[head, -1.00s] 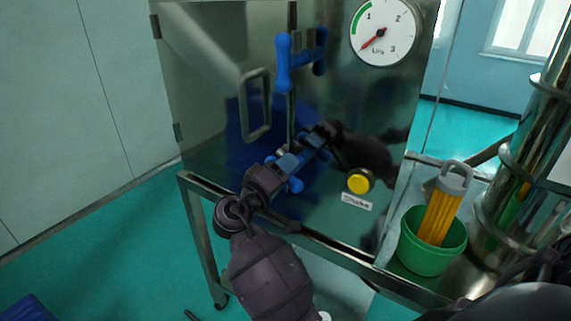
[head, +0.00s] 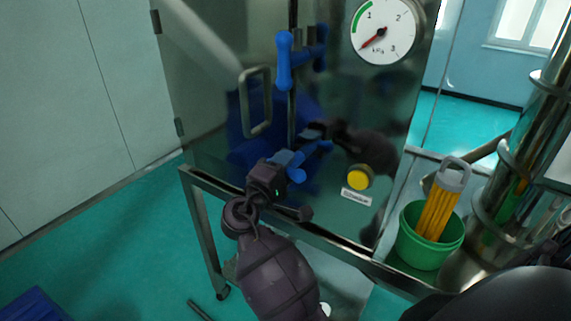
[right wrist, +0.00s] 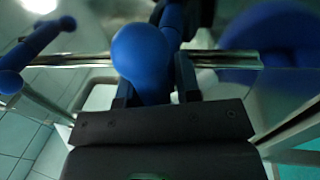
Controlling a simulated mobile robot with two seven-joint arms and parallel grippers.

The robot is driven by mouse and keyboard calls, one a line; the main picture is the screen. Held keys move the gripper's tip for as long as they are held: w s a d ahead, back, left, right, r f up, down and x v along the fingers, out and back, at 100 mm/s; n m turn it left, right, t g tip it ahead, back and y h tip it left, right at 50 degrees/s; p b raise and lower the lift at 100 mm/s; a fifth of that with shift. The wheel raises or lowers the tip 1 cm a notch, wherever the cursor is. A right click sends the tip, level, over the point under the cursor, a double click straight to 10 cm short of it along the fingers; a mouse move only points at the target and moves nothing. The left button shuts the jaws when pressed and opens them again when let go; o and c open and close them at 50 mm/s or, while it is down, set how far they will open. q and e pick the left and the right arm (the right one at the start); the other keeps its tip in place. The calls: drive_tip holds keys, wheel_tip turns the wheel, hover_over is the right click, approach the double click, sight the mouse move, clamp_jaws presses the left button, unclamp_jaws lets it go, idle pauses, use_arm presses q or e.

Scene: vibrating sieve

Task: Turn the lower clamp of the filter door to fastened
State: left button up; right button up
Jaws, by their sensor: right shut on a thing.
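The filter door (head: 215,110) is shiny metal with a bar handle (head: 256,100). The upper clamp (head: 284,62) has a blue handle standing upright near the door's edge. The lower clamp (head: 297,174) is also blue and sits below it, partly covered by my right gripper (head: 283,161). The right gripper is shut on the lower clamp's handle. In the right wrist view the rounded blue handle end (right wrist: 143,55) lies between the fingers (right wrist: 155,90). The clamp's exact angle is hard to tell because of the gripper and the door's reflections. My left gripper is not in view.
A round gauge (head: 384,30) and a yellow button (head: 358,177) are on the cabinet front. A green bucket (head: 430,252) holding a yellow filter-like part (head: 440,210) stands at the right. A metal frame rail (head: 335,243) runs below the door.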

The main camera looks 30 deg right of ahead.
drive_tip(key=shift+r, duration=0.45)
drive_tip(key=o, duration=0.7)
drive_tip(key=shift+c, duration=0.2)
drive_tip(key=shift+o, duration=0.6)
drive_tip(key=shift+f, duration=0.2)
drive_tip(key=shift+f, duration=0.1)
drive_tip(key=shift+a, duration=0.1)
